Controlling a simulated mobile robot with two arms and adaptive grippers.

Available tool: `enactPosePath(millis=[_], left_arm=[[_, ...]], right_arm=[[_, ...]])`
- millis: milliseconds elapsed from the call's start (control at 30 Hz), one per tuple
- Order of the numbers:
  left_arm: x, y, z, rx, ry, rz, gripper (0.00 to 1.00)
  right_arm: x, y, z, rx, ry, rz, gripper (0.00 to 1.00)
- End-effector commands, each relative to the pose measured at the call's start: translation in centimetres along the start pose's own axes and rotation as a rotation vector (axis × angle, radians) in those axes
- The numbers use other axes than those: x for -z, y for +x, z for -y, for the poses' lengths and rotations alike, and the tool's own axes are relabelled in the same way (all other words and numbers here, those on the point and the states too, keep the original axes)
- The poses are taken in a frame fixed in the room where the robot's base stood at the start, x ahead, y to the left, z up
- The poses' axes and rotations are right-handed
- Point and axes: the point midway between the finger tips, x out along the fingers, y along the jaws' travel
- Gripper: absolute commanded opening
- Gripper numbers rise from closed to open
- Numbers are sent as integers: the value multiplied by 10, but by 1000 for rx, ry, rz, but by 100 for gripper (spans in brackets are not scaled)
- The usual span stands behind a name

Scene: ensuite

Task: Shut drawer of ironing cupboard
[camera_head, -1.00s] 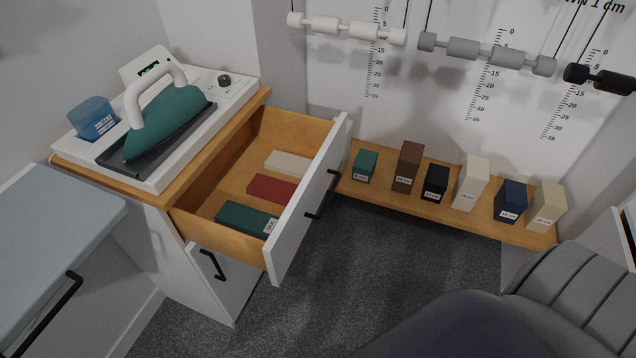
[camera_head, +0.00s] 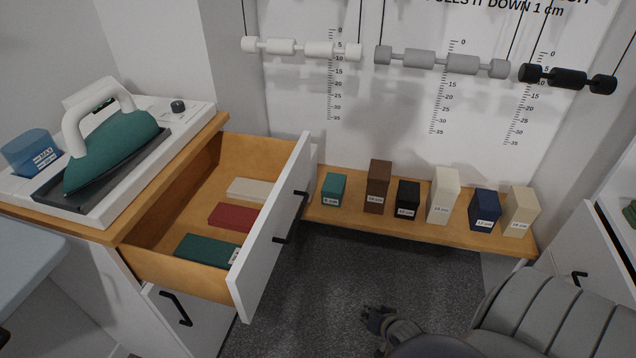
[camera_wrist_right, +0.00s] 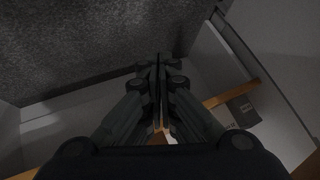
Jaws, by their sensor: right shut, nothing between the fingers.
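The ironing cupboard's drawer (camera_head: 275,238) stands pulled out, with a white front, a black bar handle (camera_head: 290,218) and a wooden inside. In it lie a cream block, a red block and a green block. The cupboard's wooden top (camera_head: 140,210) carries a teal iron on a white base. My right gripper (camera_head: 372,316) shows over the carpet at the bottom, to the right of the drawer front and apart from it. In the right wrist view its fingers (camera_wrist_right: 160,75) are together with nothing between them. My left gripper is not in view.
A low wooden shelf (camera_head: 420,222) with several labelled blocks runs along the back wall. Hanging weight bars (camera_head: 440,62) are above it. A second black handle (camera_head: 176,308) is below the drawer. Grey carpet (camera_head: 330,290) is free in front of the drawer.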

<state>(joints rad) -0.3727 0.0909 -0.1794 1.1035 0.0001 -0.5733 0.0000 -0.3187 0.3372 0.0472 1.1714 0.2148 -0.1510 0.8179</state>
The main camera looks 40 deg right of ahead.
Motion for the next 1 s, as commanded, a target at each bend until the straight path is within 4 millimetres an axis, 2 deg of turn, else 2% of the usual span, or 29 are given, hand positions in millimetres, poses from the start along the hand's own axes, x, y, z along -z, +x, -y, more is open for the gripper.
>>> enactPosePath(millis=[33, 67, 100, 200, 300, 400, 500, 633, 767, 1000], left_arm=[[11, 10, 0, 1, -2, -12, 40], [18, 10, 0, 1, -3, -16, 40], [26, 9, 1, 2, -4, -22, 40], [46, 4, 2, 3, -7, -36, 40], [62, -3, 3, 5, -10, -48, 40], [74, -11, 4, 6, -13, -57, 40], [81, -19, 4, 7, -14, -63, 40], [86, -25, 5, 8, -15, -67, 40], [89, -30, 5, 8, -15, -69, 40], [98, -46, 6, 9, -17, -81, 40]], right_arm=[[42, 10, 11, 56, 103, -80, 0], [68, 9, 20, 91, 169, -119, 0], [100, 6, 33, 145, 255, -166, 0], [177, -14, 69, 303, 457, -261, 0], [238, -44, 106, 473, 625, -309, 0], [280, -78, 140, 626, 749, -318, 0], [304, -104, 163, 735, 830, -304, 0], [318, -123, 179, 803, 878, -288, 0], [323, -123, 184, 815, 888, -284, 0], [339, -102, 199, 815, 886, -286, 0]])
